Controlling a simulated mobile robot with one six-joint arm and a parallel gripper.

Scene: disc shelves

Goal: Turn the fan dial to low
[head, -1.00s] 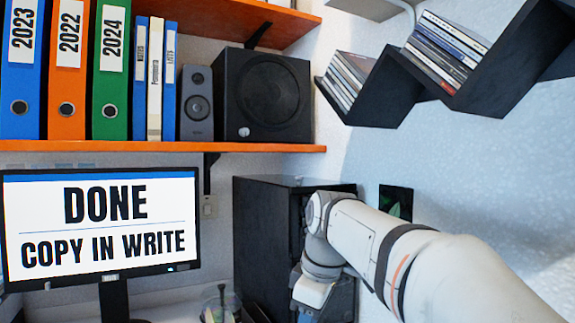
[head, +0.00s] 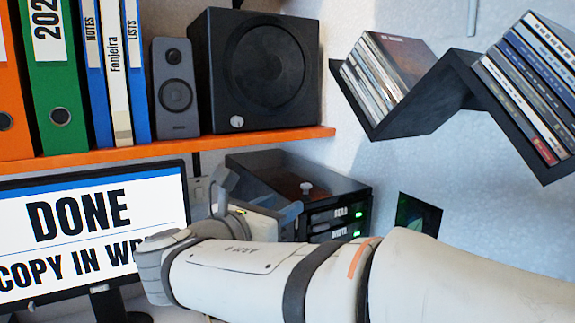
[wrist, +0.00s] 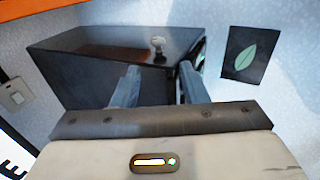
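A small pale knob, which looks like the fan dial (head: 306,187), sits on top of a dark computer box (head: 268,163). In the wrist view the dial (wrist: 157,42) stands on the glossy top of the dark box (wrist: 75,75), and its setting is too small to read. My gripper (wrist: 159,68) is open, with its two fingers apart and nothing between them. The dial shows beyond the fingertips, apart from them. In the head view my gripper is beside the box, partly hidden by my wrist and arm.
The box front has READ and WRITE bays with green lights (head: 341,222). A monitor (head: 75,235) showing "DONE" and "COPY IN WRITE" stands left. An orange shelf (head: 160,151) with binders and speakers is above. A dark zigzag shelf (head: 425,105) holds discs. A leaf picture (wrist: 251,54) hangs right.

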